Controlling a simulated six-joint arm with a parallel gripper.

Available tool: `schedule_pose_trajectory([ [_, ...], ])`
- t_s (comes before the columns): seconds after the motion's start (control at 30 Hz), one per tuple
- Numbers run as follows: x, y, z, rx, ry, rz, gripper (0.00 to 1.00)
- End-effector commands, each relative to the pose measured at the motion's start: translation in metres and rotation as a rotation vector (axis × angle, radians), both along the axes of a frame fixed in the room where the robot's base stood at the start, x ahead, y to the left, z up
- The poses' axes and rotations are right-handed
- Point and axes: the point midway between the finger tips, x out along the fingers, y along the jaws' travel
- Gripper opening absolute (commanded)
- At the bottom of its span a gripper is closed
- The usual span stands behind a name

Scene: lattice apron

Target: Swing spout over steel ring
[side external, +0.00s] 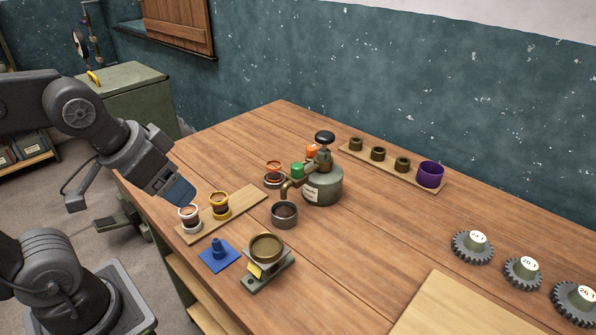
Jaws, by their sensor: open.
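A squat green canister (323,188) with a black knob stands near the middle of the table. Its curved brass spout (287,188) points left and down, its tip above a dark grey cup (285,215). A green piece (297,171) and an orange piece (312,151) sit on the spout assembly. A small cup with a pale, steel-looking ring (190,219) stands at the near end of a wooden strip, away from the spout. My gripper (183,202) is just above and left of that cup, apart from the canister. Its finger gap is hard to see; it is open, with nothing visible in it.
A yellow-ringed cup (220,205) shares the strip (242,201); a copper-ringed cup (274,174) stands behind the spout. In front are a blue stand (219,255) and a brass bowl fixture (267,251). A board (365,157) behind holds dark rings and a purple cup (430,174). Gears (472,247) lie right.

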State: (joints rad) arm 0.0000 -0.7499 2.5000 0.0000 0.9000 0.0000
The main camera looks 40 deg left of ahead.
Motion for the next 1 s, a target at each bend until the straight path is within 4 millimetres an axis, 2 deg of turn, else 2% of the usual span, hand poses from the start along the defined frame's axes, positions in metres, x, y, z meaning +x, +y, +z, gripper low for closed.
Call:
schedule_pose_trajectory([
  [0.27, 0.0, 0.0, 0.0, 0.0, 0.0, 0.0, 0.7],
  [0.4, 0.005, 0.0, 0.005, 0.007, 0.009, -0.013, 0.57],
  [0.47, 0.013, -0.001, 0.012, 0.017, 0.026, -0.035, 0.57],
  [0.57, 0.036, -0.002, 0.029, 0.046, 0.073, -0.101, 0.57],
  [0.73, 0.093, -0.005, 0.059, 0.105, 0.183, -0.265, 0.57],
  [0.87, 0.14, -0.009, 0.07, 0.143, 0.265, -0.398, 0.57],
  [1.0, 0.19, -0.014, 0.071, 0.17, 0.35, -0.542, 0.57],
])
